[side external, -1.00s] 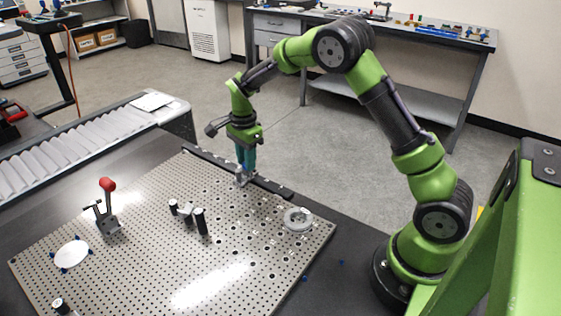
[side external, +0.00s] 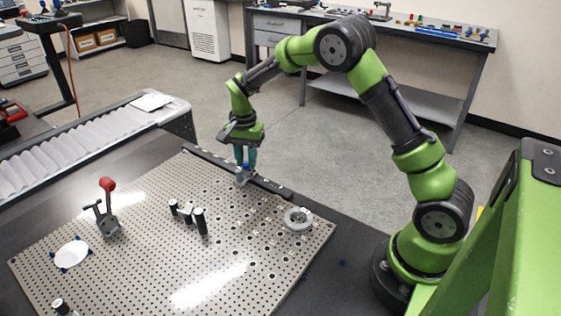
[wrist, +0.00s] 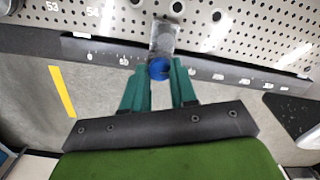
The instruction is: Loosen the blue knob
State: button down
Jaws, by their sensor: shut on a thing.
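The blue knob (wrist: 159,69) sits at the near end of a clear-grey fixture (wrist: 162,38) in the wrist view. My gripper (wrist: 160,72) has its two teal fingers on either side of the knob, shut on it. In the side external view my gripper (side external: 245,162) points down at the far edge of the perforated plate (side external: 150,220). There the blue knob (side external: 246,167) shows small between the fingertips, above the grey fixture (side external: 242,179). The knob's inner faces are hidden by the fingers.
A dark rail (side external: 270,186) runs along the plate's far edge. A red-handled clamp (side external: 107,205), dark posts (side external: 200,220), a white disc (side external: 72,253) and a grey ring (side external: 298,218) stand on the plate. The plate's front middle is mostly clear.

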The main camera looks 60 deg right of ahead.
aim_at(246, 163)
jog(key=shift+n, duration=1.9)
jog(key=shift+r, duration=0.1)
jog(key=c, duration=0.9)
grip_release()
notch_tip(246, 163, up, 17)
jog(key=shift+f, duration=0.1)
